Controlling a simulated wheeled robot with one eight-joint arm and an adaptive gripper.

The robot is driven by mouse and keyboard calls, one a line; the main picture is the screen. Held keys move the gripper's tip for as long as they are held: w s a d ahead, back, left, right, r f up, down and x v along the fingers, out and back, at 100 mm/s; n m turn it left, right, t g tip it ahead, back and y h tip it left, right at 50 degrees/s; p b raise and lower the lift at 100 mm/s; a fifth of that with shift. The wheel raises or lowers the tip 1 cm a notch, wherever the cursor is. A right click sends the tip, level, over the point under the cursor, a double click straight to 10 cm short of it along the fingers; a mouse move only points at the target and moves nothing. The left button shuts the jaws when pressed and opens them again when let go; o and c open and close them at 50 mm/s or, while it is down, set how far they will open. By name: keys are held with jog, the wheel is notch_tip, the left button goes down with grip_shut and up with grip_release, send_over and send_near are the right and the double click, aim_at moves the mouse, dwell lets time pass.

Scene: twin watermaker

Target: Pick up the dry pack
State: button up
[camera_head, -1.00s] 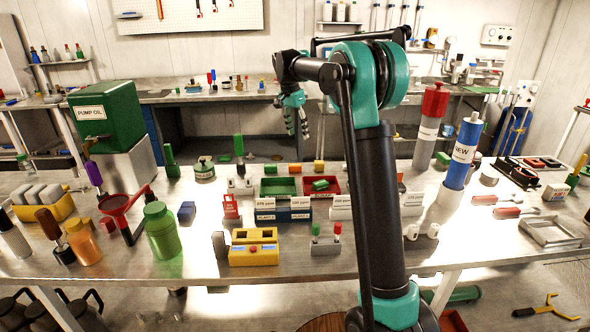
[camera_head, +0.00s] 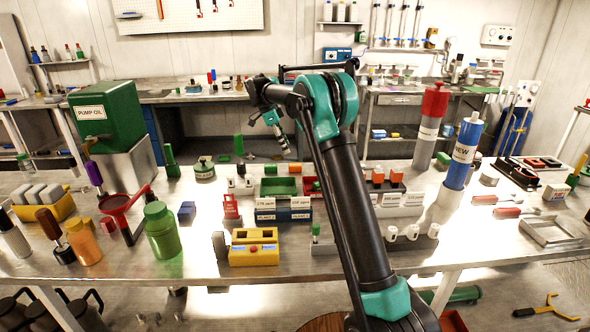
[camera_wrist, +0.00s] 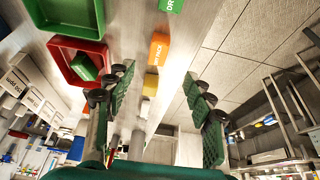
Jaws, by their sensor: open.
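A green block (camera_wrist: 172,4) with lettering that starts "DR" is cut off by the top edge of the wrist view. In the head view a small green block (camera_head: 270,169) stands behind the green tray. An orange block (camera_wrist: 158,49), its label ending in what looks like "PACK", lies beside it in the wrist view; it also shows in the head view (camera_head: 294,168). A yellow block (camera_wrist: 149,83) is farther along the row. My gripper (camera_wrist: 158,77) is open and empty, its fingers spread. In the head view my gripper (camera_head: 283,143) hangs behind the row, apart from the blocks.
A green tray (camera_head: 278,195) and a red tray (camera_wrist: 88,48) holding a green block stand beside the row. Tall red-topped (camera_head: 428,130) and blue (camera_head: 462,155) cylinders stand to the right. My arm hides part of the bench.

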aim_at(294, 164)
jog(key=x, duration=0.9)
jog(key=shift+s+f, duration=0.15)
jog(key=shift+f, duration=0.05)
jog(key=shift+c, duration=0.2)
grip_shut()
